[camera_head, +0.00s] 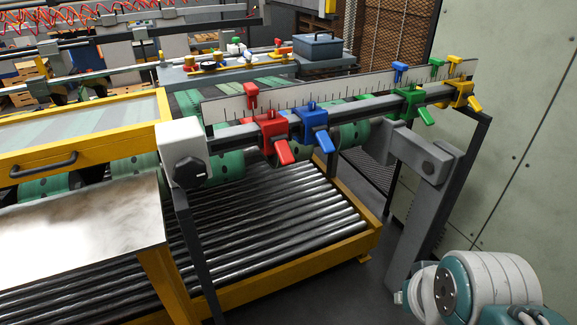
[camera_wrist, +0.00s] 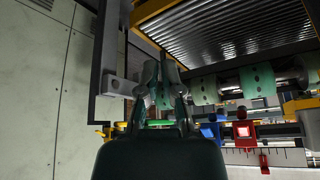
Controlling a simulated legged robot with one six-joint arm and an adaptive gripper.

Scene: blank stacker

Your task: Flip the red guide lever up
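The red guide (camera_head: 271,128) is clamped on the grey rail, leftmost of the coloured guides in the head view. Its red lever (camera_head: 284,152) hangs down and slants right below the rail. The red guide (camera_wrist: 244,132) also shows in the wrist view, which looks upside down, to the right of my gripper. My gripper (camera_wrist: 161,72) has its two fingers drawn close together, with nothing visibly held. It is well apart from the red lever. In the head view only part of my arm shows at the lower right; the fingers are out of frame.
A blue guide (camera_head: 313,128) with its lever down sits close to the right of the red one. Green (camera_head: 409,100) and yellow (camera_head: 461,94) guides are farther right. A grey post (camera_head: 425,215) supports the rail. Metal rollers (camera_head: 270,235) lie below, and a pale wall (camera_head: 520,110) stands at right.

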